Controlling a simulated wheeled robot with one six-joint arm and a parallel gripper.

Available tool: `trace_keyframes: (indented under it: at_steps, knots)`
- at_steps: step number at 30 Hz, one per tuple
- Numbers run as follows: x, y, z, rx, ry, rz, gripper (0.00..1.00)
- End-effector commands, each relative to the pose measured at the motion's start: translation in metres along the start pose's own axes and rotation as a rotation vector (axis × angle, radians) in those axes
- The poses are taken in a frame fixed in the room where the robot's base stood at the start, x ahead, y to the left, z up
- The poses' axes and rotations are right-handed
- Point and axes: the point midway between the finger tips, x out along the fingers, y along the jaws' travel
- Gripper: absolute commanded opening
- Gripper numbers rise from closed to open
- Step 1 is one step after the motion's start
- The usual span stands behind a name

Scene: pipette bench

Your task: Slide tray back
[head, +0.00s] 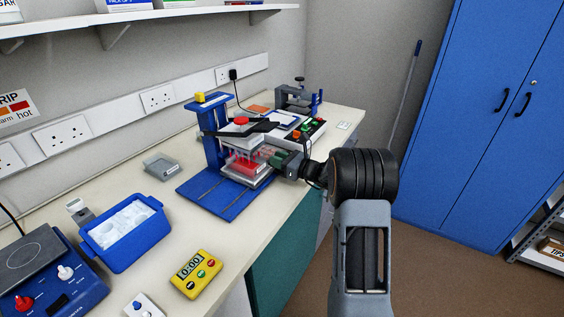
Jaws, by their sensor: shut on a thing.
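A blue pipetting stand (214,142) with a flat base (222,206) stands on the bench. A tray (241,182) with red contents sits low on the stand, below a clear and grey head part with a red knob (241,121) on top. My gripper (277,157) reaches in from the right and is shut at the tray's right side. Its fingertips are small and partly hidden here, so the exact grip is hard to see.
A control box with coloured buttons (308,131) stands just behind my gripper. A blue ice tub (124,232), a yellow timer (196,273) and a grey dish (161,166) lie to the left. Bare bench shows between them and the stand.

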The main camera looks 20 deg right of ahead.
Motion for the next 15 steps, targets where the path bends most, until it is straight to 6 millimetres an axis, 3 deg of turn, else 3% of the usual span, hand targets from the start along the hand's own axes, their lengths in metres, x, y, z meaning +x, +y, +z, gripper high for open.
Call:
trace_keyframes:
  at_steps: [3,4,6,12,15]
  knots:
    - [-0.0005,-0.0032,0.0035,-0.004,-0.004,-0.008,0.00]
    - [-0.0007,-0.0034,0.0036,-0.005,-0.005,-0.009,0.24]
    - [-0.0012,-0.0038,0.0036,-0.005,-0.004,-0.010,0.31]
    - [-0.0020,-0.0037,0.0027,-0.004,-0.003,-0.010,0.49]
    - [-0.0023,-0.0037,0.0023,-0.003,-0.003,-0.010,0.49]
